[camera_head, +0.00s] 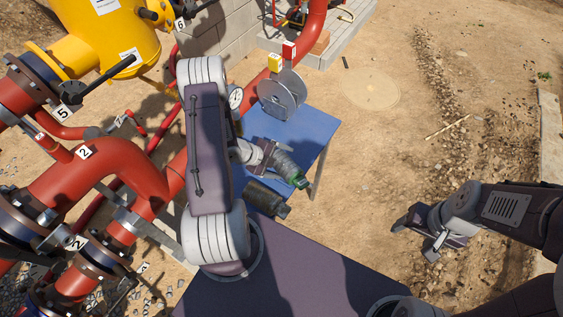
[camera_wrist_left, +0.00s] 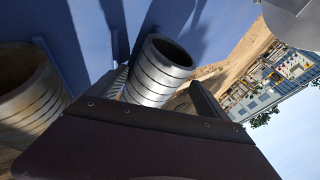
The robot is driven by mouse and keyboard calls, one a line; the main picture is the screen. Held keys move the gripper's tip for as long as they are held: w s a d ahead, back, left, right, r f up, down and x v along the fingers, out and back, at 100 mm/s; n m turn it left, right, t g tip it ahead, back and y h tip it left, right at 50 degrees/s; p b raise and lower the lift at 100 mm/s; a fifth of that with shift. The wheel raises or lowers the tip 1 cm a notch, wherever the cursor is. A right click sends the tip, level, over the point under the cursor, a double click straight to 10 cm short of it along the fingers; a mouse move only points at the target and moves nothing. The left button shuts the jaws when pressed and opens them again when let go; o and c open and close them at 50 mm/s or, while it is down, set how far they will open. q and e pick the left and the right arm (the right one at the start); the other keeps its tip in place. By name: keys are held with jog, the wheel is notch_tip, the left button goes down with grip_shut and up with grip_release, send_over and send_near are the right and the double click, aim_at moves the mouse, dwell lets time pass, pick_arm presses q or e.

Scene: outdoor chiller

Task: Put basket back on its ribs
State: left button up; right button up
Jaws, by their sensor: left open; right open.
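A ribbed, grey-green cylinder with a green end (camera_head: 287,167), which looks like the basket, is at the blue table's right side. My left gripper (camera_head: 268,158) is open at its upper left end; whether the jaws touch it is hidden. A darker cylinder (camera_head: 265,199) lies on the near part of the table, below my left gripper. In the left wrist view a hollow, ringed metal cylinder (camera_wrist_left: 157,75) is close beyond the dark gripper body, and a second, browner one (camera_wrist_left: 28,92) is at the left edge. My right gripper (camera_head: 430,232) is open and empty above the sandy ground.
The blue table (camera_head: 305,128) carries an upright round metal disc (camera_head: 282,93) at its far side. Red pipes (camera_head: 130,165) with numbered tags and a yellow vessel (camera_head: 105,35) crowd the left. A block wall (camera_head: 225,45) stands behind. Open sandy ground lies right.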

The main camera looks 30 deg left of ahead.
pick_arm(q)
jog(key=shift+p+v, duration=0.75)
jog(key=shift+v, duration=0.25)
jog(key=shift+p+v, duration=0.6)
jog(key=shift+v, duration=0.55)
jog(key=shift+p+v, duration=0.65)
jog(key=shift+v, duration=0.1)
jog(key=shift+s+a+r+p, duration=0.4)
jog(key=shift+a+r, duration=0.1)
jog(key=v, duration=0.8)
jog(key=shift+s+r, duration=0.25)
